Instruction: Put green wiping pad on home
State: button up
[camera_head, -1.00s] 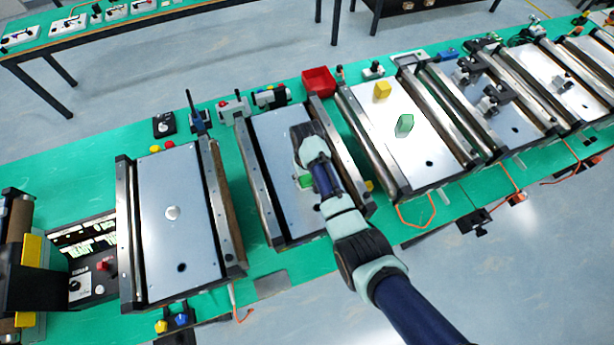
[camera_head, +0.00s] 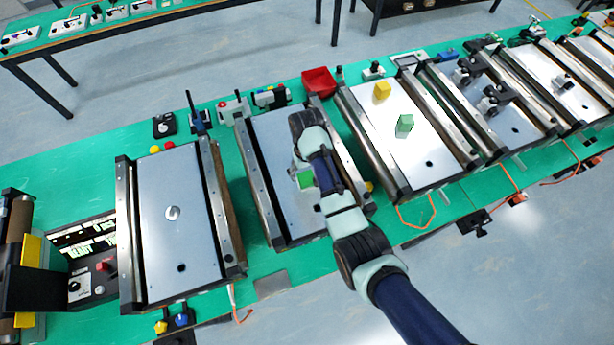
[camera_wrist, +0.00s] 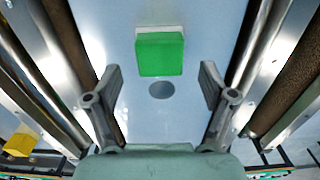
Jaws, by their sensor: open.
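The green wiping pad (camera_wrist: 160,54), a green block with a white edge, lies on the pale conveyor plate (camera_wrist: 204,30) in the wrist view. In the head view the green pad (camera_head: 306,179) shows beside my arm, which covers part of its plate. My gripper (camera_wrist: 159,78) is open and empty, its two fingers apart on either side of the pad's near end. The pad is ahead of the fingers, not gripped. In the head view my arm hides the fingertips. I cannot tell which spot is home.
Metal rails (camera_head: 256,184) flank the plate. A second green block (camera_head: 404,125) and a yellow block (camera_head: 382,90) stand on the conveyor to the right. A red bin (camera_head: 318,81) is behind. The left conveyor plate (camera_head: 172,250) holds a small round metal piece.

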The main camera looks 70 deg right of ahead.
aim_at(306, 178)
notch_tip(306, 178, up, 8)
jog(key=p, duration=0.1)
jog(key=shift+w+a+f, duration=0.1)
jog(key=shift+f, duration=0.05)
jog(key=w+a+r+n+t+h, duration=0.15)
jog(key=w+a, duration=0.25)
jog(key=a, duration=0.4)
jog(key=w+a+r+n+t, duration=0.2)
jog(key=w+a+r+t, duration=0.1)
jog(key=w+a, duration=0.3)
jog(key=w+a+r+n+t+h, duration=0.1)
jog(key=w+a+r+n+t, duration=0.15)
jog(key=a, duration=0.65)
jog(key=s+a+r+n+t+y+p, duration=0.1)
jog(key=s+a+r+n+t, duration=0.1)
jog(key=a+r, duration=0.4)
jog(key=s+a+r+n+t+y, duration=0.1)
jog(key=a+r+t, duration=0.2)
jog(key=a+r, duration=0.4)
jog(key=shift+s+a+r+n+t+p, duration=0.15)
jog(key=shift+s+a+n+t+p, duration=0.25)
jog(key=shift+a, duration=1.4)
jog(key=shift+y, duration=0.25)
